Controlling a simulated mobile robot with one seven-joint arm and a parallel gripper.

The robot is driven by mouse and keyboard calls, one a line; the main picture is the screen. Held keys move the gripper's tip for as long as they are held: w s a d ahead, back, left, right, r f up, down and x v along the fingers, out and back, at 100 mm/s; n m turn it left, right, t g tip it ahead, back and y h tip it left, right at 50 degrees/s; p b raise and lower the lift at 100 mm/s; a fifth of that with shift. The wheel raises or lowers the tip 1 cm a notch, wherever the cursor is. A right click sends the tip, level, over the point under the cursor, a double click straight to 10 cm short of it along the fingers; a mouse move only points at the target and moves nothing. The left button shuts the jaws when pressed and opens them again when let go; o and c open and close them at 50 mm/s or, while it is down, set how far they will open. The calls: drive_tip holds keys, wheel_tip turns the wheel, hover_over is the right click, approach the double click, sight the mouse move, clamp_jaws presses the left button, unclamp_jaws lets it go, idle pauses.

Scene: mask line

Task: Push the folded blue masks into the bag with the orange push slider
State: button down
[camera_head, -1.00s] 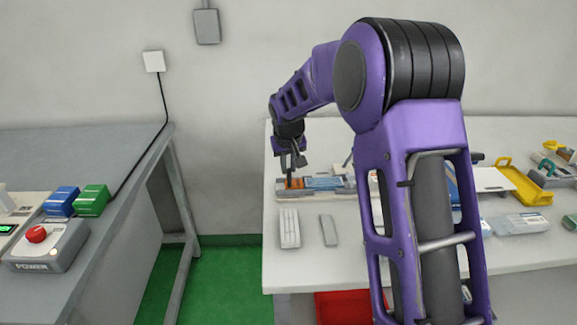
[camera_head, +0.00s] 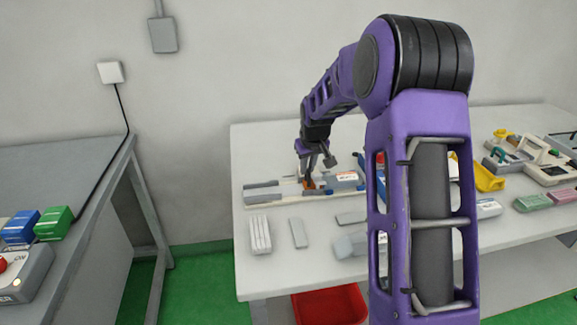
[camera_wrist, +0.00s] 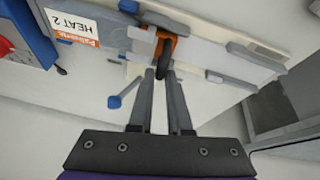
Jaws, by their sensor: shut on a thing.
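The orange push slider (camera_head: 311,185) stands on the long pale tray, right of the grey guide rails, in the head view. It also shows in the wrist view (camera_wrist: 170,40) at the fingertips. My gripper (camera_head: 314,173) is shut on the slider; its two fingers (camera_wrist: 161,72) close on the slider's handle in the wrist view. The folded blue masks cannot be made out clearly. The bag cannot be told apart either; the area right of the slider is small and partly covered by a grey device and my arm.
The grey device labelled HEAT 2 (camera_wrist: 75,27) with a blue side stands close to the slider. Grey guide rails (camera_wrist: 254,56) lie along the tray. A red bin (camera_head: 330,305) is below.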

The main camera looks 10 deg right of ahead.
drive_tip(key=shift+d, duration=0.75)
drive_tip(key=c, duration=0.9)
unclamp_jaws()
drive_tip(key=shift+d, duration=0.1)
drive_tip(key=shift+o, duration=0.2)
drive_tip(key=p+v, duration=0.1)
drive_tip(key=v, duration=1.6)
drive_tip(key=shift+r+p, duration=0.2)
drive_tip(key=shift+p, duration=0.2)
drive_tip(key=shift+s, duration=0.1)
